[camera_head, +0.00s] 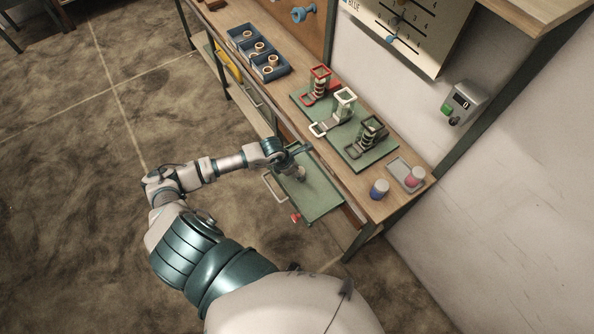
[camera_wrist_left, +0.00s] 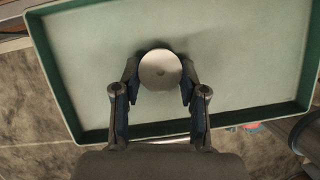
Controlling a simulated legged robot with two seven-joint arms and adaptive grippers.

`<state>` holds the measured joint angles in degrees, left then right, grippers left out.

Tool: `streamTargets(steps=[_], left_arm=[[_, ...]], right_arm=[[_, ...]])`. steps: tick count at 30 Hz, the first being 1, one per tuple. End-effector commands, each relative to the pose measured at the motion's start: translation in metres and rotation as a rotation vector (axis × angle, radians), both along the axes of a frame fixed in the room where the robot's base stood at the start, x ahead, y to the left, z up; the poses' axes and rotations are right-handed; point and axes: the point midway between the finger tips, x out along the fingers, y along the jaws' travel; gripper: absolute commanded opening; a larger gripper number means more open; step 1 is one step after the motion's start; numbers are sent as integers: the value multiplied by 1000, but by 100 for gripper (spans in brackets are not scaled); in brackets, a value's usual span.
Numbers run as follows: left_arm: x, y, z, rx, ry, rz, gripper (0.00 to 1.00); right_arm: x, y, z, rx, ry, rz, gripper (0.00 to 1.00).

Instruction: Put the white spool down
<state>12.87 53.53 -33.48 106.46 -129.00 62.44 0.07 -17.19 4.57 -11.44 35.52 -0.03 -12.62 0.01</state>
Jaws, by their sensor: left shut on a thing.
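The white spool (camera_wrist_left: 160,70) shows end-on as a pale round disc between the fingers in the left wrist view. My left gripper (camera_wrist_left: 160,85) is shut on it. In the head view, my left gripper (camera_head: 297,160) is over a green open tray (camera_head: 322,207) at the front of the workbench, with the small pale spool (camera_head: 300,174) below the fingers. The tray's rim (camera_wrist_left: 55,75) surrounds the spool in the left wrist view. I cannot tell whether the spool touches the tray floor. My right gripper is not in view.
On the bench top stand red, white and dark winding fixtures (camera_head: 344,103) on green plates. Blue bins (camera_head: 258,55) hold several spools. The tray around the spool is otherwise clear.

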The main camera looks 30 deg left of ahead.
Motion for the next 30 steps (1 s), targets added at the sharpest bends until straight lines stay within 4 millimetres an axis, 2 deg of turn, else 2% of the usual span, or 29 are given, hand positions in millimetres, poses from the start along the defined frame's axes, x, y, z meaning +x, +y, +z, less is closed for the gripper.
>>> streamTargets(steps=[1, 3, 4, 13, 16, 20, 24, 30], left_arm=[[0, 0, 0, 0, 0, 0, 44], [0, 0, 0, 0, 0, 0, 62], [0, 0, 0, 0, 0, 0, 67], [0, 0, 1, 0, 0, 0, 67], [-2, 2, 8, 0, -1, 0, 67], [-10, 7, 28, 4, -1, -2, 67], [-20, 15, 58, 5, -2, -1, 67], [-33, 22, 93, 3, 0, -1, 67]], right_arm=[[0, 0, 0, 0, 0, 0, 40], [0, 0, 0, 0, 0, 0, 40], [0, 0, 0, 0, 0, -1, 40], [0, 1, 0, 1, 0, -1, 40], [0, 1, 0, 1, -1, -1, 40], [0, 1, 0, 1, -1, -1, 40], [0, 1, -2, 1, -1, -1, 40], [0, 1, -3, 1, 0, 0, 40]])
